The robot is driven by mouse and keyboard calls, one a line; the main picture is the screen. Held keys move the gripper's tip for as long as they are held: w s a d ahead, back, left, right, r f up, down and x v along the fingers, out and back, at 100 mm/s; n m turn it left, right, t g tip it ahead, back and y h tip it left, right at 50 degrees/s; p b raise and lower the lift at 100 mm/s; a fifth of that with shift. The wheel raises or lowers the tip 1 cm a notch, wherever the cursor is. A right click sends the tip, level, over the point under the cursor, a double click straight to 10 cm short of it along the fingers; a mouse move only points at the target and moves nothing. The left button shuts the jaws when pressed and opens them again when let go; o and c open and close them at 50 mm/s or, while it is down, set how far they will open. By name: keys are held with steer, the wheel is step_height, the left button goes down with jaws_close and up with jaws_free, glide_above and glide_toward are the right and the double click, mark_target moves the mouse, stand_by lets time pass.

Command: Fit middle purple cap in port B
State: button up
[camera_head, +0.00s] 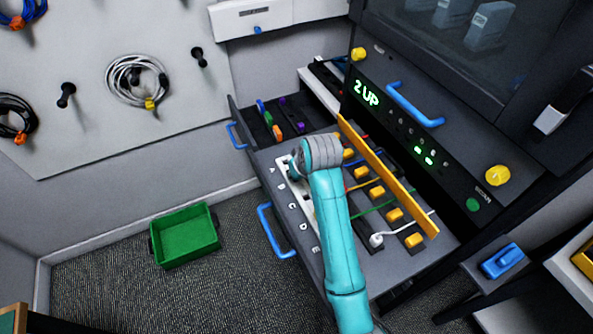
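Small purple caps show in the open dark drawer (243,124): one (282,100) lies toward the back and one (301,125) nearer my arm. I cannot tell which is the middle one. A white port strip (306,201) with letters A to E beside it runs along the left edge of the grey work surface. My gripper (296,166) is over the upper end of the strip, near A and B. My teal arm hides most of it, so its fingers and anything in them cannot be made out.
Green, blue and orange pieces (277,131) share the drawer. Yellow connectors (377,192) with coloured cables lie right of my arm, beside an upright yellow bar (385,175). A green bin (186,237) stands on the floor. Cable coils (137,80) hang on the wall.

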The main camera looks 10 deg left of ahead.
steer(key=shift+f, duration=0.25)
stand_by(0.3)
steer(key=o, duration=1.4)
steer(key=shift+r, duration=3.55)
